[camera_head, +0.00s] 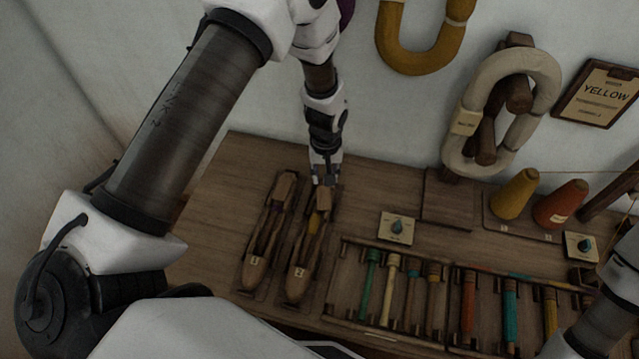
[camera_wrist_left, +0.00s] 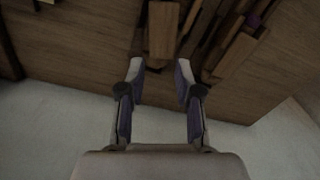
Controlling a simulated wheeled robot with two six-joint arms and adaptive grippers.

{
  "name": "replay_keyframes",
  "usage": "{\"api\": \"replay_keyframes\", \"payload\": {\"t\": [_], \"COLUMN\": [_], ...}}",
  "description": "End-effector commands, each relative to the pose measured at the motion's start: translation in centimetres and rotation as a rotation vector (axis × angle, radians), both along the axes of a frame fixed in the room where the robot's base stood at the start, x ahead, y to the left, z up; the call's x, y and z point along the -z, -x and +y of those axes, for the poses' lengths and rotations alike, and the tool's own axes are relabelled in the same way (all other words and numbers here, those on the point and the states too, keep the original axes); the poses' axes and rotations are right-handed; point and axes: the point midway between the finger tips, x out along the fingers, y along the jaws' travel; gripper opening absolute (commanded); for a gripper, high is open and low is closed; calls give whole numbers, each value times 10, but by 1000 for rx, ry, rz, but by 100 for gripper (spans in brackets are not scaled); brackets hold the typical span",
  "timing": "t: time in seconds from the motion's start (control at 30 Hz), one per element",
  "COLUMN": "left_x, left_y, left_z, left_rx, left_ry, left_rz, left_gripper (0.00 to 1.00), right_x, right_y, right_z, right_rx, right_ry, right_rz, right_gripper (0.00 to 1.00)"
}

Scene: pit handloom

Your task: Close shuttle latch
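My left gripper (camera_head: 324,181) is at the far end of shuttle 2. In the left wrist view its two fingers (camera_wrist_left: 160,76) are spread, with a wooden block (camera_wrist_left: 163,28) just ahead, in line with the gap. No contact shows. My right gripper is out of view.
A rack (camera_head: 440,300) of several coloured bobbins lies right of the shuttles. Yellow (camera_head: 514,194) and red (camera_head: 561,204) cones stand farther right. A wall with hanging yarn hanks (camera_head: 470,125) is close behind the table.

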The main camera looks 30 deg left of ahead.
Motion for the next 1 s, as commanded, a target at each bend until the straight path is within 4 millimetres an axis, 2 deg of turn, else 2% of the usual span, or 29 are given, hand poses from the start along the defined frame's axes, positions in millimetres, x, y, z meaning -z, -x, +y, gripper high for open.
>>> {"api": "replay_keyframes", "payload": {"t": [0.2, 0.33, 0.63, 0.67, 0.73, 1.0], "left_x": [41, 61, 68, 68, 68, 69], "left_y": [2, 2, 1, 1, 1, 1], "left_z": [0, 1, 1, 1, 1, 1], "left_rx": [1, 1, 1, 1, 2, 16], "left_ry": [0, 0, 0, 0, 0, 0], "left_rz": [4, 4, 2, 2, 2, 2], "left_gripper": [34, 34, 34, 27, 2, 0], "right_x": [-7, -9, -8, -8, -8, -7], "right_y": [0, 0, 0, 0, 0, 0], "right_z": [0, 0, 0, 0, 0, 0], "right_rx": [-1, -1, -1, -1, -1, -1], "right_ry": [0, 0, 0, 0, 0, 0], "right_rz": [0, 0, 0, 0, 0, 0], "right_gripper": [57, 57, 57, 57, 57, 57]}}
